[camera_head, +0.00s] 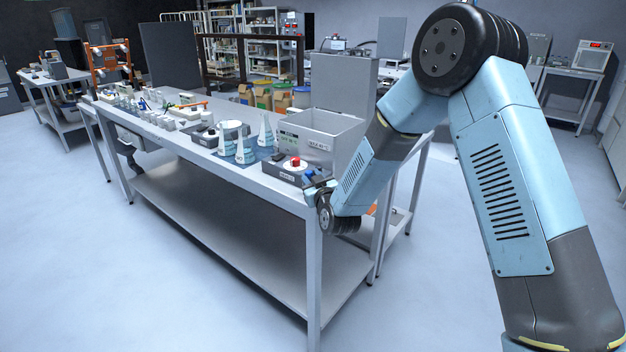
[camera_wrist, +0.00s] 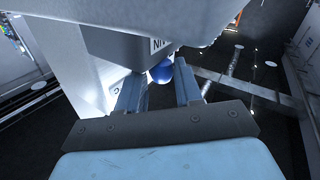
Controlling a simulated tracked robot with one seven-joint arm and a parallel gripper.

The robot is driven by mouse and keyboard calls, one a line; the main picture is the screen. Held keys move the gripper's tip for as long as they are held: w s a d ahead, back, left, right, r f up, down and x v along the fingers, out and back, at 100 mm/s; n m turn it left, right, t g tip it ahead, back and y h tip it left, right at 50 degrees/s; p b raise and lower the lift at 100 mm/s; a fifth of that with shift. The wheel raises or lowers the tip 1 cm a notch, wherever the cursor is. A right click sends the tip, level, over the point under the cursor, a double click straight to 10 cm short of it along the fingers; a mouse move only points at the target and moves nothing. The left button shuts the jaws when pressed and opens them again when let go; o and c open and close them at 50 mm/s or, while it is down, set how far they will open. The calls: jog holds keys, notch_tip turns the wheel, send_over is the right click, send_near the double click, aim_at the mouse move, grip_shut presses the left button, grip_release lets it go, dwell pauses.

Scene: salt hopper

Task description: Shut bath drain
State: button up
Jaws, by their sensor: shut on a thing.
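The bath (camera_head: 303,137) is a grey metal box with a raised lid, near the right end of the long bench. Its grey wall and part of a label show in the wrist view (camera_wrist: 120,45). A round blue knob (camera_wrist: 162,73), which looks like the drain handle, sits below the label. My gripper (camera_wrist: 158,84) is shut on the blue knob, with one finger on each side of it. In the head view my gripper (camera_head: 312,184) is at the bench's front right corner, and its fingertips are small and partly hidden. The drain outlet cannot be made out.
The long bench (camera_head: 225,163) holds several small items farther left. The floor in front is clear.

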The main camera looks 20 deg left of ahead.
jog(key=shift+a+r+h, duration=0.2)
jog(key=shift+a+h, duration=0.05)
jog(key=shift+h, duration=0.05)
jog(key=o, duration=1)
jog(key=shift+w, duration=0.1)
jog(key=shift+c, duration=0.2)
jog(key=shift+f, duration=0.15)
jog(key=shift+s+d, duration=0.15)
jog(key=shift+s, duration=0.05)
jog(key=v, duration=1.3)
jog(key=shift+s+f, duration=0.2)
